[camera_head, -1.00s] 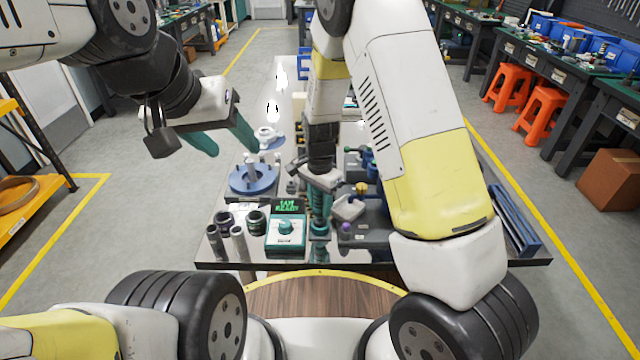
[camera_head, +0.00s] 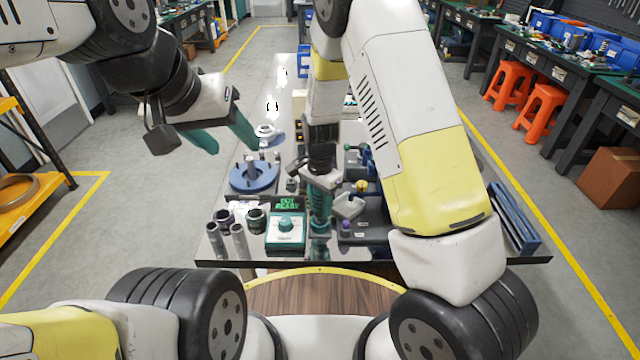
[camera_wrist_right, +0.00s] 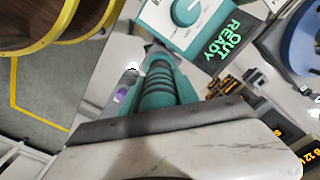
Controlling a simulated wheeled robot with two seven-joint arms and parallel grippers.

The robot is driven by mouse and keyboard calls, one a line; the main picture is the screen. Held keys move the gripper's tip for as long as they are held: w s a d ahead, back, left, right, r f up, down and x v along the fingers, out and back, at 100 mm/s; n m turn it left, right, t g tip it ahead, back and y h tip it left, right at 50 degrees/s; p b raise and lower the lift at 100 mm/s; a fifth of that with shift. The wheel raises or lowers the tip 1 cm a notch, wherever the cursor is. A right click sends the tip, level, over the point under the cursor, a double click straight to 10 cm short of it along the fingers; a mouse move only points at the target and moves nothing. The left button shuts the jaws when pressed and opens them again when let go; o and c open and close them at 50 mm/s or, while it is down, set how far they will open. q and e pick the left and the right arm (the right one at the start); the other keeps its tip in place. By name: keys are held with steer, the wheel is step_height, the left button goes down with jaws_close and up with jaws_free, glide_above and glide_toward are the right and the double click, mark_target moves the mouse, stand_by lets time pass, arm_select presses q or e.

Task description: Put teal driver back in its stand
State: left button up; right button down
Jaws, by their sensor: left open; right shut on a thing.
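The teal driver (camera_head: 320,212) is upright at the front middle of the table, to the right of the teal display unit (camera_head: 287,232). My right gripper (camera_head: 320,180) is shut on it from above. My left gripper (camera_head: 234,150) is open and empty, raised at the left above the table's edge.
A blue round fixture (camera_head: 253,175) stands behind the display unit. Several grey and dark cylinders (camera_head: 223,232) stand at its left. A dark block with a purple knob (camera_head: 362,232) is close on the driver's right. A blue rail (camera_head: 515,218) lies at the table's right edge.

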stand_by(0.3)
steer(key=c, duration=0.8)
jaws_free()
steer(key=shift+c, duration=0.2)
steer(key=shift+r, duration=4.45)
